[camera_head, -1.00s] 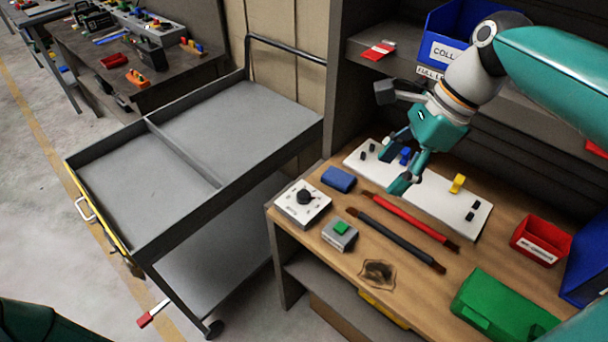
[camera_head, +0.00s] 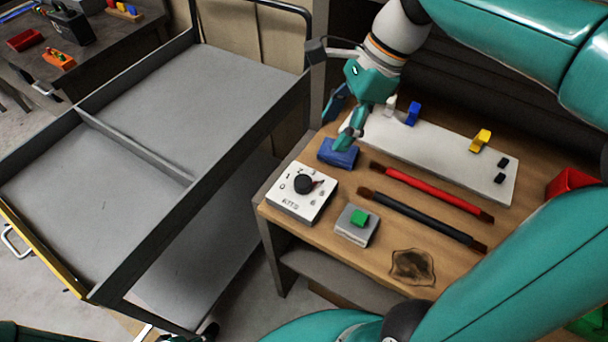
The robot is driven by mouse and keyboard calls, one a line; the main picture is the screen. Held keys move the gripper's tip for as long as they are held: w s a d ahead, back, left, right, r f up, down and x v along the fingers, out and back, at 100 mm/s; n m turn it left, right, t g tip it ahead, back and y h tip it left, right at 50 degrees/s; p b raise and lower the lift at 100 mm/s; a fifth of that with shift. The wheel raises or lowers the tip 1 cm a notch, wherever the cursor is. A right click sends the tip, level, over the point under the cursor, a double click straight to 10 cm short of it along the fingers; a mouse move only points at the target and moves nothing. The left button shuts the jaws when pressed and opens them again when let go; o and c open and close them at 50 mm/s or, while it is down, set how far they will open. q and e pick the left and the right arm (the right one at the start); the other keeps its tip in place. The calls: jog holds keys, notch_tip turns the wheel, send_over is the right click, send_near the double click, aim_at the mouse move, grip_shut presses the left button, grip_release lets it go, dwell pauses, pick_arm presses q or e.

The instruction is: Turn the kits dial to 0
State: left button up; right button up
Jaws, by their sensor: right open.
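The kits dial is a white square box (camera_head: 289,206) with a round black knob (camera_head: 303,183) on top, at the left end of the wooden bench. Its face carries the digits 0 and 1 on the left side and a label at the front. A small red mark shows at the knob's right side; I cannot tell for certain which digit the knob points to. My right gripper (camera_head: 341,124) is open, above and behind the dial box, over the blue block (camera_head: 345,157). It is apart from the knob. My left gripper is not in view.
A box with a green button (camera_head: 359,217) stands right of the dial. A white board (camera_head: 445,150) with coloured switches lies farther back. A grey cart (camera_head: 220,90) stands left of the bench.

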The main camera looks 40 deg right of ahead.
aim_at(303, 179)
jog(key=b+x, duration=0.1)
jog(key=x, duration=1.3)
jog(key=shift+f, duration=0.4)
jog(key=c, duration=1.1)
